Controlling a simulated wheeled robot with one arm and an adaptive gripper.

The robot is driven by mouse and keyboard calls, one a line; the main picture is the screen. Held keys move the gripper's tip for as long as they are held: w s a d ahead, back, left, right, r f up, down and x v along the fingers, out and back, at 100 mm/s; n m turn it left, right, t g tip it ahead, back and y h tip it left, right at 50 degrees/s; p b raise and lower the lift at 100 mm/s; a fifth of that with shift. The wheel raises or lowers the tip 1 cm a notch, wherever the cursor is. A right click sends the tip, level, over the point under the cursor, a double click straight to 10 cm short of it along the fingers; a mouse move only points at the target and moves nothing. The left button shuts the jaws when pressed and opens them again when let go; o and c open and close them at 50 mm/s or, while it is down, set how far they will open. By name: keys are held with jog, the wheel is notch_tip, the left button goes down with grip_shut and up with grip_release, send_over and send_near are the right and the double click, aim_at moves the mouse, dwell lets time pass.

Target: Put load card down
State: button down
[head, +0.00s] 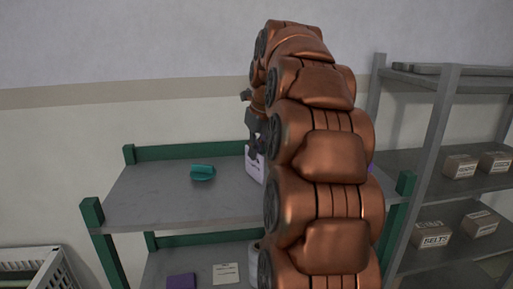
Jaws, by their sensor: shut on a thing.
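My gripper (253,140) points down over the right part of the bench top (145,205), partly hidden behind my copper-coloured arm. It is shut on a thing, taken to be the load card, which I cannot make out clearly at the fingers. A pale lilac thing (254,166) shows just below the fingertips. My arm hides its right side, and I cannot tell whether it is the held thing or something standing on the bench.
A teal object (203,172) lies on the bench top, left of my gripper. A purple piece (181,281) and a white printed card (226,273) lie on the lower shelf. Boxes (432,234) stand on the right rack. A white crate (38,268) is at lower left.

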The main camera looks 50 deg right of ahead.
jog(key=shift+f, duration=0.15)
jog(key=c, duration=1.3)
grip_release()
jog(key=shift+b+v, duration=0.8)
jog(key=shift+v, duration=2.95)
jog(key=shift+p+v, duration=2.35)
jog(key=shift+v, duration=0.05)
jog(key=shift+a, duration=0.15)
